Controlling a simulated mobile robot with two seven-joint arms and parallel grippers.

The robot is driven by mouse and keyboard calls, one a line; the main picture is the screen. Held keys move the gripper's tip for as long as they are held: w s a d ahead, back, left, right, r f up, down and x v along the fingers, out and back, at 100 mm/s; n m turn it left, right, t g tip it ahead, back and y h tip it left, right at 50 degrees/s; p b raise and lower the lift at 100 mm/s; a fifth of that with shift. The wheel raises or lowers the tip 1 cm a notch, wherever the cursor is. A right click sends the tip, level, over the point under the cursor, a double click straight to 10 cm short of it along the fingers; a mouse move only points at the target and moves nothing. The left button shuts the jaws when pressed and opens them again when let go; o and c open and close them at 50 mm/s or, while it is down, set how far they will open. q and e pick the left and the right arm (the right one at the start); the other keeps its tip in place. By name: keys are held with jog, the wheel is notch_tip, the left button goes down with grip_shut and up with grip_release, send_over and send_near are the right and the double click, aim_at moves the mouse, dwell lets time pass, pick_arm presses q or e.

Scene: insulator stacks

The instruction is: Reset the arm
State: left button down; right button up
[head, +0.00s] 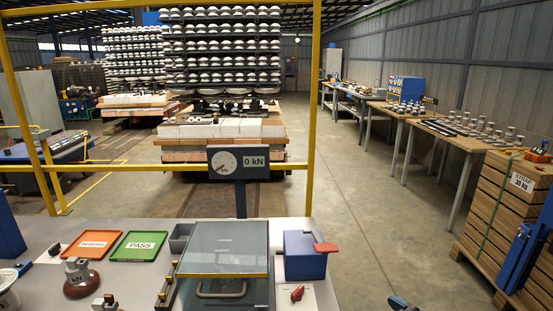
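No arm or gripper of mine shows clearly in the head view. A small dark and blue part (400,303) pokes in at the bottom edge, right of the bench; I cannot tell what it belongs to. A blue box (304,262) with a red lever (326,248) stands at the right end of the grey bench (130,270). The lever sticks out to the right, roughly level. A small red piece (297,293) lies on a white sheet in front of the box.
A clear-lidded case (225,258) stands mid-bench. Left of it are a green PASS tray (138,246), an orange tray (88,245) and an insulator (80,279). A yellow frame (313,110) and a gauge (237,162) rise behind. A wooden crate (500,205) stands right.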

jog(key=s+d+f+m+g+h, duration=0.1)
jog(key=s+d+f+m+h, duration=0.1)
jog(key=s+f, duration=0.6)
jog(key=s+d+f+m+h, duration=0.2)
jog(key=s+f+m+h, duration=0.2)
jog(key=s+f, duration=0.5)
jog(key=s+m, duration=0.1)
jog(key=s, duration=0.5)
jog(key=shift+d+g, duration=0.4)
